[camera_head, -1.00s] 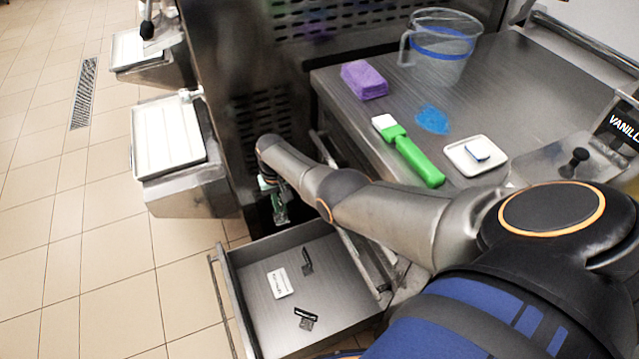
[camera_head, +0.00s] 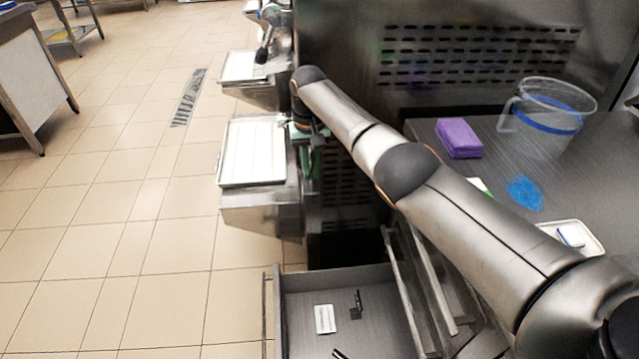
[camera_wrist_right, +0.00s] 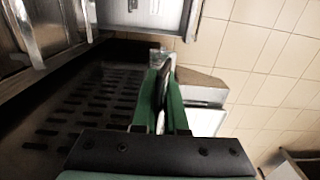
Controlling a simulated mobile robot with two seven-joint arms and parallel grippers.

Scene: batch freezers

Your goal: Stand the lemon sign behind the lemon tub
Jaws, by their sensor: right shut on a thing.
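My right gripper (camera_head: 308,152) is beyond the open drawer, beside the dark machine front in the head view. Its green fingers (camera_wrist_right: 164,108) in the right wrist view are shut on a thin sign (camera_wrist_right: 161,98). The sign shows nearly edge-on, dark with a pale strip, and its lettering cannot be read. In the head view the wrist mostly hides it. I see no lemon tub in these frames. My left gripper is out of view.
The open drawer (camera_head: 385,325) holds a white card (camera_head: 325,318) and small dark pieces (camera_head: 356,304). The counter carries a purple block (camera_head: 459,138), a clear jug (camera_head: 548,115) and a white dish (camera_head: 590,243). Machine trays (camera_head: 252,152) jut out at left. The tiled floor is clear.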

